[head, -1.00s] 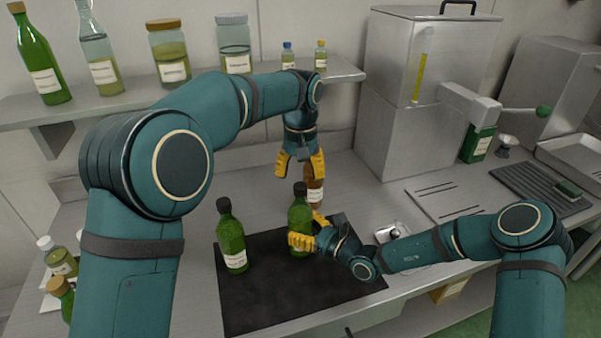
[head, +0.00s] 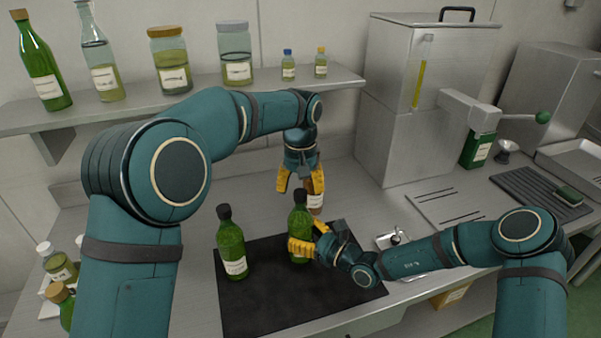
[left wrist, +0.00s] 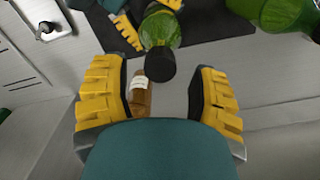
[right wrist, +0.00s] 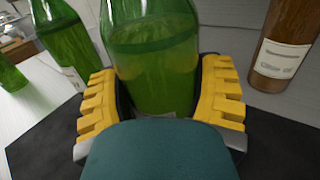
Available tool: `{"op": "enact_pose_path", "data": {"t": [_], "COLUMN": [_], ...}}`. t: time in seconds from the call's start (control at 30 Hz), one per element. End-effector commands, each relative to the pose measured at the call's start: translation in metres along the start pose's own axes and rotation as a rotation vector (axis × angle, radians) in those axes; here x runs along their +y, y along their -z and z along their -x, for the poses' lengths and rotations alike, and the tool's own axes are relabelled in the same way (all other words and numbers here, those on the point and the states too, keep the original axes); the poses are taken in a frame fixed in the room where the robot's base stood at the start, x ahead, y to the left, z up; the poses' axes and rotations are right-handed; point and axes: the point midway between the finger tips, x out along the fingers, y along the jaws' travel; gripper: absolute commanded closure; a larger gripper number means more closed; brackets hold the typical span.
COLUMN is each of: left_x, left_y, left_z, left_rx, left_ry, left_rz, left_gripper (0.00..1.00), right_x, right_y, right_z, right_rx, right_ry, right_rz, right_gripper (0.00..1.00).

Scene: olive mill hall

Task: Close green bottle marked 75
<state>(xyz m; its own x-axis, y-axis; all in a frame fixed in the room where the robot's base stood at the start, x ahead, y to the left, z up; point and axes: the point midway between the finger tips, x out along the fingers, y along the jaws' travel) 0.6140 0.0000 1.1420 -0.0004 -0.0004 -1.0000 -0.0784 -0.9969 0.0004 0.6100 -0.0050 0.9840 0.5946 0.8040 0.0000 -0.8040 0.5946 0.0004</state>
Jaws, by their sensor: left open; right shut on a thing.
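A green bottle (head: 299,222) with a dark top stands upright on the black mat (head: 265,305). My right gripper (head: 308,238) is shut around its body from the side; the right wrist view shows the green glass (right wrist: 152,60) between the fingers. My left gripper (head: 299,187) is open, pointing down just above the bottle's top. In the left wrist view the dark top (left wrist: 160,64) lies between and slightly beyond the open fingers, not gripped. A second dark-topped green bottle (head: 232,248) stands to the left on the mat. I cannot read a 75 on either label.
A brown bottle (right wrist: 284,45) stands close behind the held bottle, partly hidden in the head view. A shelf (head: 130,112) with bottles and jars runs along the wall. A steel tank (head: 425,100) stands at the back right. The mat's front part is clear.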

Motion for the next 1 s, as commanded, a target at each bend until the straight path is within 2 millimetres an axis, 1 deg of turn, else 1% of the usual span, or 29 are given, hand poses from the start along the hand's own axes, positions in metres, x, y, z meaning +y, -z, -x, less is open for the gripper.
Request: {"op": "enact_pose_path", "data": {"t": [0.03, 0.2, 0.53, 0.57, 0.6, 0.67, 0.7, 0.73, 0.77, 1.0], "left_x": [0.000, 0.000, 0.000, 0.000, 0.000, 0.000, 0.000, 0.000, 0.000, 0.000], "left_y": [0.000, 0.000, 0.000, 0.000, 0.000, 0.000, 0.000, 0.000, 0.000, 0.000], "left_z": [-0.007, -0.020, -0.023, -0.023, -0.023, -0.023, -0.023, -0.023, -0.022, -0.022], "left_rx": [-0.002, 0.000, 0.000, 0.000, 0.000, 0.000, 0.000, 0.000, 0.000, 0.000], "left_ry": [0.001, 0.000, 0.000, 0.000, 0.000, 0.000, 0.000, 0.000, 0.000, 0.000], "left_rz": [0.000, 0.001, 0.000, 0.000, 0.000, 0.000, 0.000, 0.000, 0.000, -0.004], "left_gripper": [0.40, 0.40, 0.40, 0.38, 0.52, 0.73, 0.87, 0.98, 1.00, 1.00], "right_x": [0.000, 0.000, 0.000, 0.000, 0.000, 0.000, 0.000, 0.000, 0.000, 0.000], "right_y": [0.000, 0.000, 0.000, 0.000, 0.000, 0.000, 0.000, 0.000, 0.000, 0.000], "right_z": [0.000, 0.000, 0.000, 0.000, 0.000, 0.000, 0.000, 0.000, 0.000, 0.000], "right_rx": [-0.001, -0.001, -0.001, -0.001, -0.001, -0.001, -0.001, -0.001, -0.001, -0.001], "right_ry": [-0.001, 0.000, 0.000, 0.000, 0.000, 0.000, 0.000, 0.000, 0.000, -0.001], "right_rz": [0.000, 0.000, 0.000, 0.000, 0.000, 0.000, 0.000, 0.000, 0.000, 0.000], "right_gripper": [1.00, 1.00, 1.00, 1.00, 1.00, 1.00, 1.00, 1.00, 1.00, 1.00]}}
